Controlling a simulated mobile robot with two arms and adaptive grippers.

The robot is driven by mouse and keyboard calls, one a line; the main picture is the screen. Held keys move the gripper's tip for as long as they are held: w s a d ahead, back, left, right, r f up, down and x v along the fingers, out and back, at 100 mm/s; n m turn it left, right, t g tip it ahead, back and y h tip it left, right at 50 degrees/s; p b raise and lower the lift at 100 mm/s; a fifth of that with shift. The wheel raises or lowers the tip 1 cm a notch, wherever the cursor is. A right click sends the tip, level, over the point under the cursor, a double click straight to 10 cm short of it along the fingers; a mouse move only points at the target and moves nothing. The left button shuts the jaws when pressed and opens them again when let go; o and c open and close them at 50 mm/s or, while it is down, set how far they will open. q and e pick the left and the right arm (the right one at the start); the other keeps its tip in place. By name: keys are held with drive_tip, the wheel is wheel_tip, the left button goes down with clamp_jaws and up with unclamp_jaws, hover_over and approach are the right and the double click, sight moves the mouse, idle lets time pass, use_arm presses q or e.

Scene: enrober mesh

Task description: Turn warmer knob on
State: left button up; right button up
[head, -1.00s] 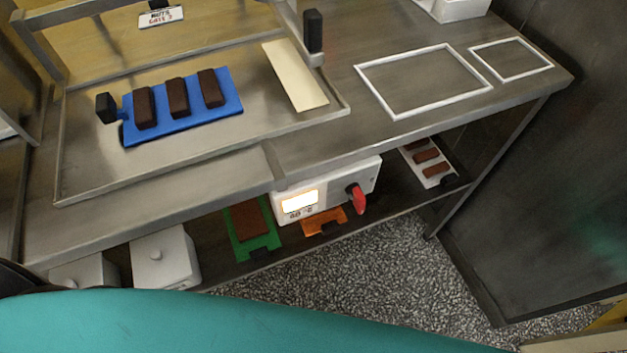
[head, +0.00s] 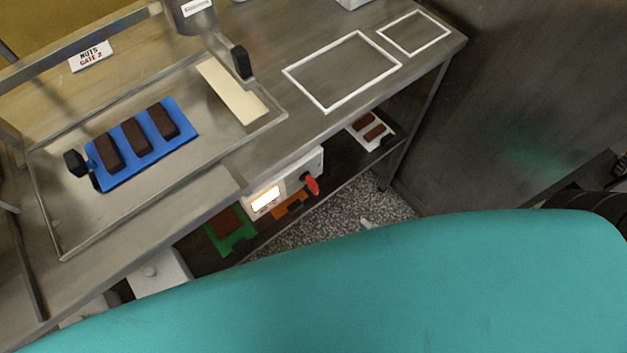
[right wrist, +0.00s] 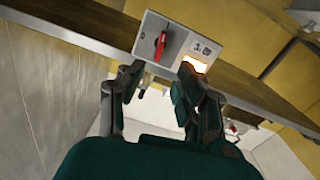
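The warmer is a white box (head: 250,207) under the steel table, with a lit display (head: 266,200) and a red knob (head: 312,185) on its front. In the right wrist view the warmer's panel (right wrist: 180,35) is at the top, with the red knob (right wrist: 161,46) at its left part. My right gripper (right wrist: 161,76) is open and empty. Its fingertips point toward the panel, and the knob appears beyond the gap between them, apparently untouched. In the head view the right gripper is mostly hidden by my teal body. My left gripper is not in view.
A blue mould (head: 188,116) with three brown bars lies on the table tray (head: 75,235). White frames (head: 335,99) mark the table's right part. The lower shelf holds a green tray (head: 240,243), an orange tray (head: 291,203) and a white tray (head: 386,141). A dark wall stands right.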

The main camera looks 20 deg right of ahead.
sight(317, 190)
drive_tip(key=p+x, duration=0.1)
drive_tip(key=x, duration=1.2)
drive_tip(key=shift+w, duration=0.25)
drive_tip(key=shift+c, duration=0.3)
clamp_jaws()
